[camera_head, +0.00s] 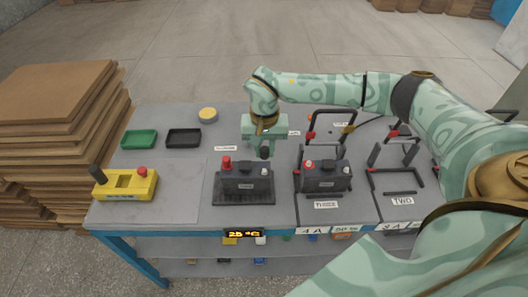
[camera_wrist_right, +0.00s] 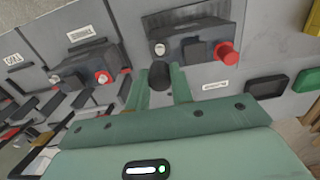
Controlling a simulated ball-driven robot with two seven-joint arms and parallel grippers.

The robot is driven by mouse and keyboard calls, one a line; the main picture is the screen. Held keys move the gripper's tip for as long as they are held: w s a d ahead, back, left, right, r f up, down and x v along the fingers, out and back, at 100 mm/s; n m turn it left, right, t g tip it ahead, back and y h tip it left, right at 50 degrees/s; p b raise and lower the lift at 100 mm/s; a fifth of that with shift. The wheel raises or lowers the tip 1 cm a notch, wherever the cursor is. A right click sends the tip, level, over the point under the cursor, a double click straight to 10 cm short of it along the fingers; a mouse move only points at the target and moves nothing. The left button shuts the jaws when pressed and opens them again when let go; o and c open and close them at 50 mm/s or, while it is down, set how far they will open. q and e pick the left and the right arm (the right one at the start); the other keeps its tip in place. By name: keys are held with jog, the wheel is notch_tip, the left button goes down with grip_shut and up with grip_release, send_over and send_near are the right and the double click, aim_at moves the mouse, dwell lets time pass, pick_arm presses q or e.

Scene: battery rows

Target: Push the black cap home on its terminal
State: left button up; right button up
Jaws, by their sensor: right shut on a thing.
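My right gripper (camera_head: 264,150) is shut on the black cap (camera_wrist_right: 160,75), which sits between its two green fingertips. In the head view the black cap (camera_head: 264,154) shows just below the fingers, at the back right of the near battery (camera_head: 248,185). In the right wrist view the pale bare terminal (camera_wrist_right: 160,49) of that battery (camera_wrist_right: 200,42) shows just beyond the cap, apart from it in the picture. The height of the cap over the terminal is unclear. A red cap (camera_head: 226,162) stands on the battery's other terminal. My left gripper is not in view.
A second battery (camera_head: 325,177) with a red cap stands to the right in a black frame. A yellow box (camera_head: 128,188), a green tray (camera_head: 139,139), a black tray (camera_head: 184,138) and a yellow round tin (camera_head: 208,115) stand left.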

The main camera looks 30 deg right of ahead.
aim_at(264, 170)
jog(key=shift+f, duration=0.2)
jog(key=shift+s+f+b, duration=0.15)
jog(key=shift+f+b, duration=0.5)
jog(key=shift+b, duration=0.15)
notch_tip(264, 170, down, 3)
jog(key=shift+r+b, duration=0.1)
jog(key=shift+b, duration=1.15)
jog(key=shift+r, duration=0.15)
jog(key=shift+p, duration=0.65)
jog(key=shift+f, duration=0.25)
jog(key=shift+f, duration=0.4)
jog(key=shift+f+b, duration=0.4)
jog(key=shift+f, duration=0.45)
dwell(0.5)
